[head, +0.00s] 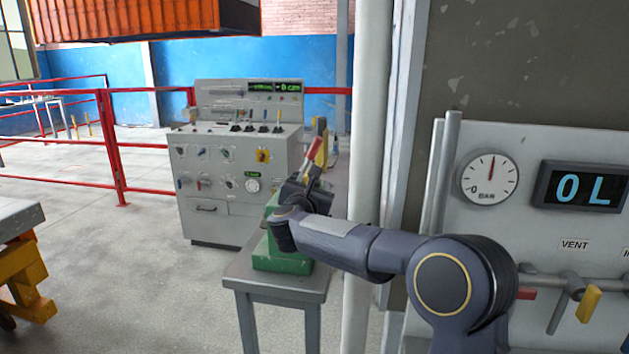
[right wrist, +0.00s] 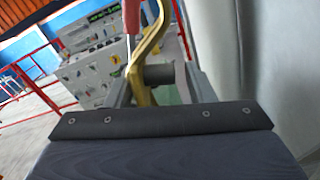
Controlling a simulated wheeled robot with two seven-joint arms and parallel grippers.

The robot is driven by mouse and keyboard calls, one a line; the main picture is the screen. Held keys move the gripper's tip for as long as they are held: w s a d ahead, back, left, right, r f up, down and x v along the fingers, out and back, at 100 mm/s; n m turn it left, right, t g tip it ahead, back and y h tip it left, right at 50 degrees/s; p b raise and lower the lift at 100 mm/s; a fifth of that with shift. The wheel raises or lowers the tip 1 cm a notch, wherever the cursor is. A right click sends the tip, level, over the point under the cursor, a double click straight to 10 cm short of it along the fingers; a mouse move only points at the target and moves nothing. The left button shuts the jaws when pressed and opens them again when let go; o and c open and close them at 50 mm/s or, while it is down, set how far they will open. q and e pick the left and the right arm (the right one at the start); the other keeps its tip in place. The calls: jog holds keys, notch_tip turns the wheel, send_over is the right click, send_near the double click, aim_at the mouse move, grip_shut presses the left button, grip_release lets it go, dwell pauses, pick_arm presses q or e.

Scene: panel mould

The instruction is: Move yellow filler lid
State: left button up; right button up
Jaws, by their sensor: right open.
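A yellow curved piece, which looks like the filler lid (head: 322,148), stands above a green body (head: 275,255) on a small grey table. It also shows up close in the right wrist view (right wrist: 147,55). A red handle (head: 314,152) rises beside it. My right gripper (head: 303,183) reaches in from the right, over the green body and close to the lid. In the right wrist view the lower part of the yellow piece shows between the open fingers; I cannot tell whether they touch it. The gripper partly hides the green body. My left gripper is not in view.
The small grey table (head: 268,284) stands by a pale pillar (head: 368,120). A grey control console (head: 238,165) is behind it, with red railings (head: 108,150) at left. A gauge panel (head: 525,235) with a VENT valve is at right.

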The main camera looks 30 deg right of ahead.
jog(key=shift+w+d, duration=0.35)
jog(key=shift+w, duration=0.05)
jog(key=shift+c, duration=0.3)
jog(key=c, duration=0.8)
jog(key=shift+w+a+n, duration=0.1)
jog(key=shift+n, duration=0.2)
jog(key=shift+w+a+r+n, duration=0.1)
jog(key=shift+a+n, duration=0.05)
jog(key=shift+n, duration=0.45)
jog(key=shift+w+a+r+n, duration=0.1)
jog(key=shift+n, duration=0.5)
jog(key=shift+w+a+r+n, duration=0.15)
jog(key=shift+w+a+n, duration=0.1)
jog(key=shift+n, duration=0.75)
jog(key=shift+w+a+r+n, duration=0.15)
jog(key=shift+a+n, duration=0.05)
jog(key=shift+n, duration=0.8)
